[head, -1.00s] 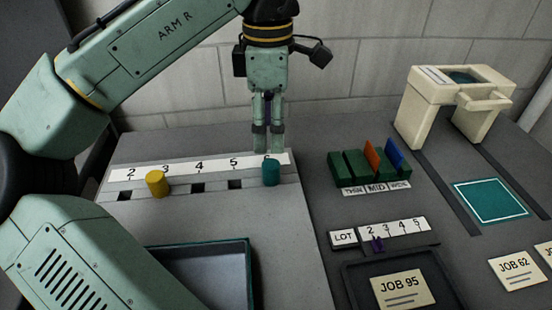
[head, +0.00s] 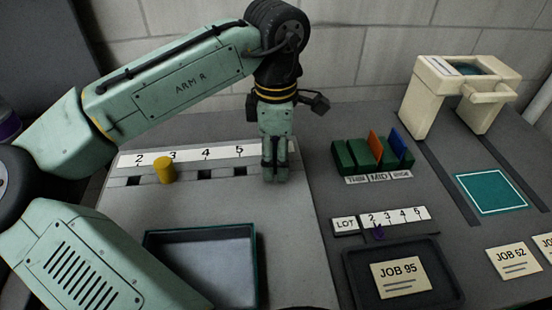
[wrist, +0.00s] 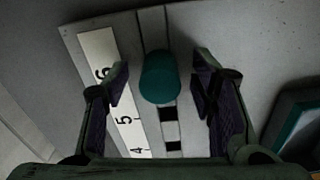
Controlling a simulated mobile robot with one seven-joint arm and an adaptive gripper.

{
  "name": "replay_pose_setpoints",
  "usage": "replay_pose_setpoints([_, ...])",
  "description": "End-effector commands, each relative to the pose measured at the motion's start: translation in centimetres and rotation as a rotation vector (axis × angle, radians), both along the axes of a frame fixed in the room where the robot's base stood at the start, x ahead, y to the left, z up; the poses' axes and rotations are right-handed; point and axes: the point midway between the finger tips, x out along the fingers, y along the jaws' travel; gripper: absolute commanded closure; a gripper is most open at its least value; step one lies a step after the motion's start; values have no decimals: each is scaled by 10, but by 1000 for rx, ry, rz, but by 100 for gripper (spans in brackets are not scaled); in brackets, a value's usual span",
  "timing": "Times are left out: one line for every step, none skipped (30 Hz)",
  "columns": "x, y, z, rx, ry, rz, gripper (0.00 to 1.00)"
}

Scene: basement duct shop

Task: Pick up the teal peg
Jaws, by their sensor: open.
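The teal peg (wrist: 160,78) stands in the wrist view between the two fingers of my open gripper (wrist: 160,88), beside the label 6 on the number strip. Gaps show between the peg and each finger. In the head view my gripper (head: 275,178) points down over the right end of the slotted strip and hides the peg.
A yellow peg (head: 164,170) stands near number 3 on the slotted strip. A tray (head: 205,228) with a teal rim lies in front. To the right are green blocks with coloured dividers (head: 374,152), a dark tray with a JOB 95 card (head: 400,278) and a cream stand (head: 425,106).

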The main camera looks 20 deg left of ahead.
Motion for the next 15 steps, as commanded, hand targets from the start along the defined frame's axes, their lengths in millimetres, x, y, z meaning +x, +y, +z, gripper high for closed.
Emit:
replay_pose_setpoints([0, 0, 0, 0, 0, 0, 51])
replay_pose_setpoints([0, 0, 0, 0, 0, 0, 53])
replay_pose_setpoints([0, 0, 0, 0, 0, 0, 55])
replay_pose_setpoints([0, 0, 0, 0, 0, 0, 57])
replay_pose_setpoints([0, 0, 0, 0, 0, 0, 59])
replay_pose_setpoints([0, 0, 0, 0, 0, 0, 62])
replay_pose_setpoints([0, 0, 0, 0, 0, 0, 64])
replay_pose_setpoints([0, 0, 0, 0, 0, 0, 66])
replay_pose_setpoints([0, 0, 0, 0, 0, 0, 69])
replay_pose_setpoints([0, 0, 0, 0, 0, 0, 71])
replay_pose_setpoints([0, 0, 0, 0, 0, 0, 73])
replay_pose_setpoints([0, 0, 0, 0, 0, 0, 75])
replay_pose_setpoints([0, 0, 0, 0, 0, 0, 77])
replay_pose_setpoints([0, 0, 0, 0, 0, 0, 79])
replay_pose_setpoints([0, 0, 0, 0, 0, 0, 82])
